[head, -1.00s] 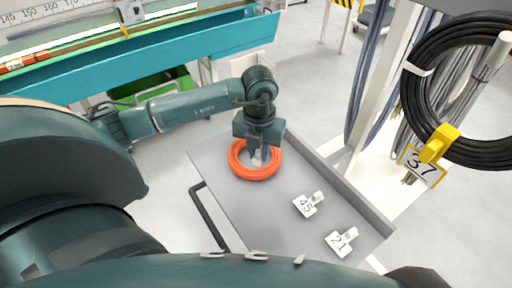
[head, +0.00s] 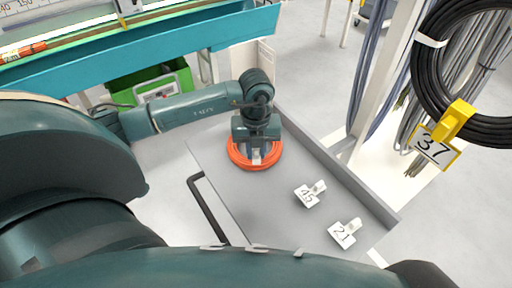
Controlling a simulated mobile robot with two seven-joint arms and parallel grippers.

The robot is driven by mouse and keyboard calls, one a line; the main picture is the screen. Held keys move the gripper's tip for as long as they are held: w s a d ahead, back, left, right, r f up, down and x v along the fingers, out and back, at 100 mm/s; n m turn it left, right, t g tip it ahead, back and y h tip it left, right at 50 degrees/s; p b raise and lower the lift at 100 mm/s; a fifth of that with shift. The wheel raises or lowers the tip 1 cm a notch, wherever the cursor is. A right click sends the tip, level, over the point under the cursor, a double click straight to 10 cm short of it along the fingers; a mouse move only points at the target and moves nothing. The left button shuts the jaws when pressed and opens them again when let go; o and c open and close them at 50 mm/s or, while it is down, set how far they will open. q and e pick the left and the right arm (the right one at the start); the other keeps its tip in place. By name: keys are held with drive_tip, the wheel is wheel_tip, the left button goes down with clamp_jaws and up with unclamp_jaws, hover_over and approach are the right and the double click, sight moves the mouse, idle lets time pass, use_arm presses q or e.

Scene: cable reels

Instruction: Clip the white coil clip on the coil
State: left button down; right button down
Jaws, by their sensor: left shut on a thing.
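An orange coil (head: 240,160) lies flat on the grey cart top (head: 262,205). My left gripper (head: 257,155) points down over the coil's middle and is shut on a small white clip (head: 257,158). The gripper hides most of that clip and the far part of the coil. I cannot tell whether the clip grips the coil. Two more white clips lie on the cart to the right, one marked 45 (head: 308,196) and one marked 21 (head: 344,233). My right gripper is not in view.
The cart has a raised right edge and a dark handle (head: 208,208) on its left. A black cable coil (head: 428,75) hangs at the right with a yellow clip (head: 452,122) marked 37. A teal trough (head: 130,60) and a green crate (head: 183,76) stand behind.

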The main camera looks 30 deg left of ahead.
use_arm(q)
drive_tip(key=shift+f, duration=0.15)
idle(0.3)
drive_tip(key=shift+f, duration=0.15)
drive_tip(key=shift+f, duration=0.15)
idle(0.5)
drive_tip(key=shift+b, duration=0.3)
drive_tip(key=shift+f+b, duration=0.4)
drive_tip(key=shift+f, duration=0.15)
